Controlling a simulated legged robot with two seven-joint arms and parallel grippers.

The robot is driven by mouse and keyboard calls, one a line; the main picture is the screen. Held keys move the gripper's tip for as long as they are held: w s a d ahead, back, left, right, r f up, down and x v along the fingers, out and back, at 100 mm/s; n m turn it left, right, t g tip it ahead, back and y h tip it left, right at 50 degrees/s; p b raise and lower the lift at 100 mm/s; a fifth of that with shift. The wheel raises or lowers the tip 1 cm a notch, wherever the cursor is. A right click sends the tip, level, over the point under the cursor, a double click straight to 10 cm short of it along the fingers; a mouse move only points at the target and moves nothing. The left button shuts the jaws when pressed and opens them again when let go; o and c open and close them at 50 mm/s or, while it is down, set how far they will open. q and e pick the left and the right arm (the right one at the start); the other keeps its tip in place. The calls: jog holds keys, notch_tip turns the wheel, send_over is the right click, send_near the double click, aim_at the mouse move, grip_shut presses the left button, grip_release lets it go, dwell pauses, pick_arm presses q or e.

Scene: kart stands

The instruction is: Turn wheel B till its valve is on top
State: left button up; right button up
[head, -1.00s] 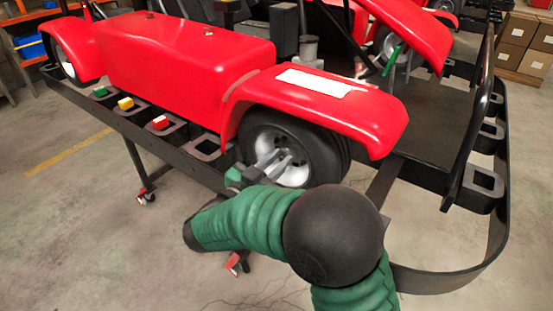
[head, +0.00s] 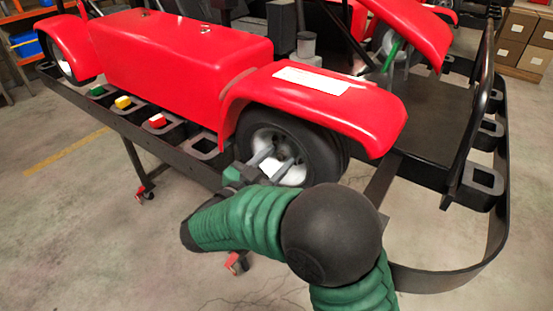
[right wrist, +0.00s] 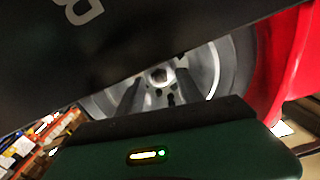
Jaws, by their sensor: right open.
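Wheel B (head: 315,148) is a black tyre with a silver rim, under the red fender at the near corner of the kart. Its rim (right wrist: 208,66) also shows in the right wrist view, with a hub nut in the middle. My right gripper (head: 273,164) is open, its two grey fingers pointing at the rim around the hub area. In the right wrist view the fingers (right wrist: 160,88) stand apart on either side of the hub; I cannot tell whether they touch it. I cannot make out the valve. My left gripper is not in view.
A dark panel marked B (right wrist: 85,12) crosses the top of the right wrist view. The black stand frame (head: 150,138) runs beside the wheel, with green, yellow and red blocks (head: 124,102) along it. A red fender (head: 330,108) overhangs the wheel. Cardboard boxes (head: 520,30) stand far right.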

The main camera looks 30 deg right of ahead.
jog(key=p+v, duration=0.2)
jog(key=v, duration=1.4)
jog(key=shift+a+p, duration=0.3)
jog(key=shift+p, duration=0.05)
jog(key=shift+f, duration=0.15)
